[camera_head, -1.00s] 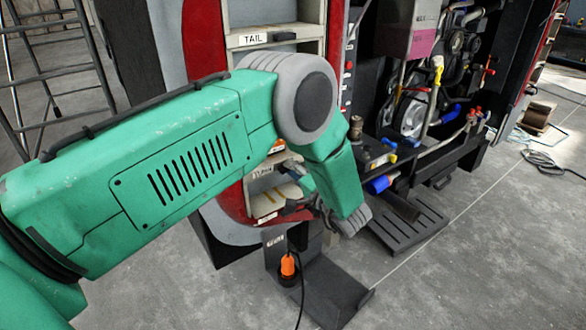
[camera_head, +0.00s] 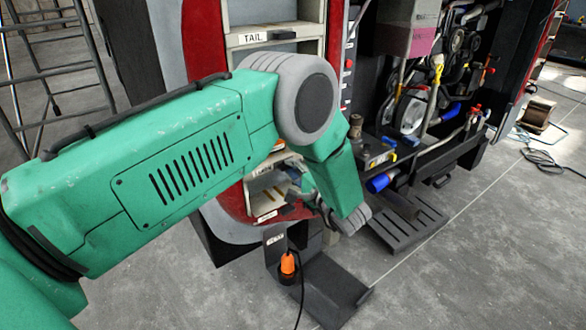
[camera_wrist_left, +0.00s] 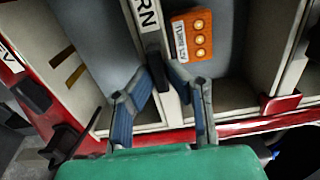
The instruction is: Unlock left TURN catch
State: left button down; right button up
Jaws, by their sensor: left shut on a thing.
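The TURN label shows in part in the left wrist view, with only its last letters "RN" (camera_wrist_left: 148,14) visible. A small black catch (camera_wrist_left: 154,62) sits below it on the pale post between two compartments. My left gripper (camera_wrist_left: 158,72) is shut on this catch, with one blue-grey finger on each side. In the head view my left gripper (camera_head: 324,212) is low at the red vehicle's rear corner, partly hidden behind my green forearm. The catch cannot be made out there. My right gripper is not in view.
An orange unit (camera_wrist_left: 196,36) with three yellow lamps sits in the compartment right of the post. A TAIL compartment (camera_head: 262,36) is above. A black stand with an orange plug (camera_head: 287,264) is on the floor below. Engine parts (camera_head: 440,90) are at the right.

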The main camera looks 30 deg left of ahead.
pick_arm(q)
jog(key=c, duration=1.6)
grip_release()
jog(key=shift+w+a+r, duration=0.1)
jog(key=shift+w, duration=0.1)
jog(key=shift+w+a+f, duration=0.1)
jog(key=shift+f, duration=0.1)
jog(key=v, duration=1.2)
jog(key=shift+f, duration=0.15)
